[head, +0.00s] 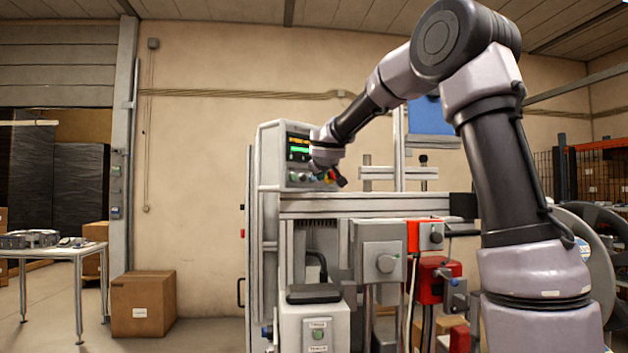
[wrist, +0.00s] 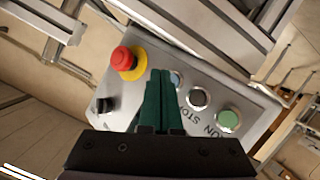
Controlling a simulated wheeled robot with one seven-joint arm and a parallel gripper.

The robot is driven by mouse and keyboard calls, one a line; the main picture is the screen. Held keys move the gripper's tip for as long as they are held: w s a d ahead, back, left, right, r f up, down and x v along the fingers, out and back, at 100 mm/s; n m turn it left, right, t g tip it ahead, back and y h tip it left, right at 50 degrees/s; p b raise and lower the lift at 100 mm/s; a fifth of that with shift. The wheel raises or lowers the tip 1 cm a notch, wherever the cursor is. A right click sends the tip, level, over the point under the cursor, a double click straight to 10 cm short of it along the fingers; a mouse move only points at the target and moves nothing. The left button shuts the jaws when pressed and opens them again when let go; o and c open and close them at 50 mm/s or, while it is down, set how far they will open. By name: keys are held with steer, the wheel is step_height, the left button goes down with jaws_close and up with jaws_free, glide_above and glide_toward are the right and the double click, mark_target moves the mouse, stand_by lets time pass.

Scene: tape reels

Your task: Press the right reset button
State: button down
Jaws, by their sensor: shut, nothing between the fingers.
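A grey control panel (wrist: 240,88) fills the middle of the wrist view. My gripper (wrist: 160,74) is shut and empty, its dark green fingers pointing at the panel. A blue button (wrist: 176,79) shows just right of the fingertips, partly hidden by them; its label is hidden, and I cannot tell whether the fingers touch it. In the head view, my gripper (head: 338,180) is in front of the machine's panel, below a display (head: 299,148).
A red mushroom button (wrist: 123,57) on a yellow base sits left of the fingertips, close by. A black knob (wrist: 104,105) is further left. A metal rail frame (head: 350,205) runs under my forearm. A grey box with a knob (head: 380,250) is below.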

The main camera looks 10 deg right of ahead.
steer(key=shift+w+a, duration=0.25)
steer(key=shift+w, duration=0.1)
steer(key=shift+w+a, duration=0.25)
steer(key=shift+w, duration=0.05)
stand_by(0.6)
steer(key=shift+s+d, duration=0.1)
steer(key=shift+s, duration=0.05)
steer(key=shift+s+d, duration=0.4)
steer(key=shift+s, duration=0.1)
stand_by(0.3)
steer(key=shift+s+d, duration=0.8)
steer(key=shift+s, duration=0.2)
steer(key=shift+s+d, duration=0.75)
steer(key=shift+s, duration=0.25)
